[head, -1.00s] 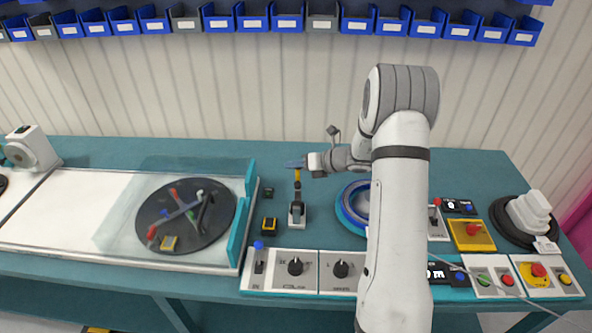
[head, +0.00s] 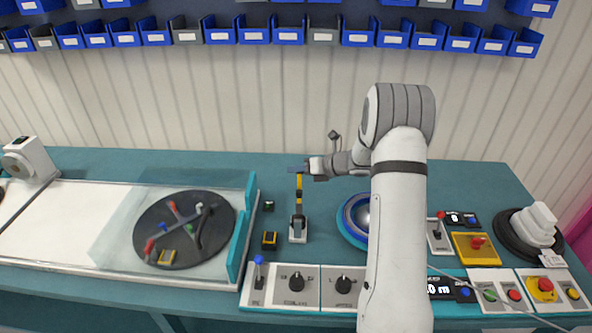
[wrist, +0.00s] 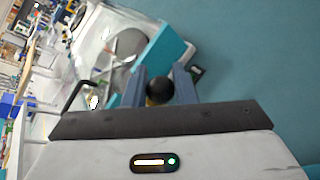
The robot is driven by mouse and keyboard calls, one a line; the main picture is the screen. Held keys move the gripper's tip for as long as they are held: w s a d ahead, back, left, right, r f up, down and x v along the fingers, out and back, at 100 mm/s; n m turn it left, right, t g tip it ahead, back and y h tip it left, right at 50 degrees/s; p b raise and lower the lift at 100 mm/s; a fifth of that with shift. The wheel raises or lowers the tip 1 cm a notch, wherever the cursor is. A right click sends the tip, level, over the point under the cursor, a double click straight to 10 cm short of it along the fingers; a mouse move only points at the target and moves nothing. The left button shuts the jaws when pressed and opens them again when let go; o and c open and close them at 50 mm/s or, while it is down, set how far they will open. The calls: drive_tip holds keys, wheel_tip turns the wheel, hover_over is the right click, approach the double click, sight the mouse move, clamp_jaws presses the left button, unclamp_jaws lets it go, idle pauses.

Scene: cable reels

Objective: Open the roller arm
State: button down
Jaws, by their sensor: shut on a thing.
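The roller arm (head: 298,186), a slim yellow and black lever, stands up from a light grey base (head: 298,231) on the teal bench, left of the blue-rimmed reel. My gripper (head: 297,168) is at its upper end, reaching in from the right. In the wrist view, a black ball-shaped knob (wrist: 159,91) sits between the two blue-grey fingers of my gripper (wrist: 159,82), which is shut on it. The fingers hide the top of the lever in the head view.
A dark turntable (head: 184,230) behind clear panels is at left. The blue-rimmed reel (head: 349,223) is close on the right, partly behind my arm. Control panels (head: 297,287) line the front edge. A small black and yellow block (head: 269,240) is beside the base.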

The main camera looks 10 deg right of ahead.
drive_tip(key=shift+d+f, duration=0.2)
drive_tip(key=shift+f, duration=0.05)
drive_tip(key=c, duration=1.4)
unclamp_jaws()
drive_tip(key=shift+d, duration=0.1)
drive_tip(key=shift+o, duration=0.8)
drive_tip(key=shift+r, duration=0.1)
drive_tip(key=b+v, duration=0.1)
drive_tip(key=v, duration=0.6)
drive_tip(key=shift+s+d+b, duration=0.2)
drive_tip(key=shift+s+b, duration=0.05)
drive_tip(key=shift+b, duration=0.05)
drive_tip(key=shift+r, duration=0.1)
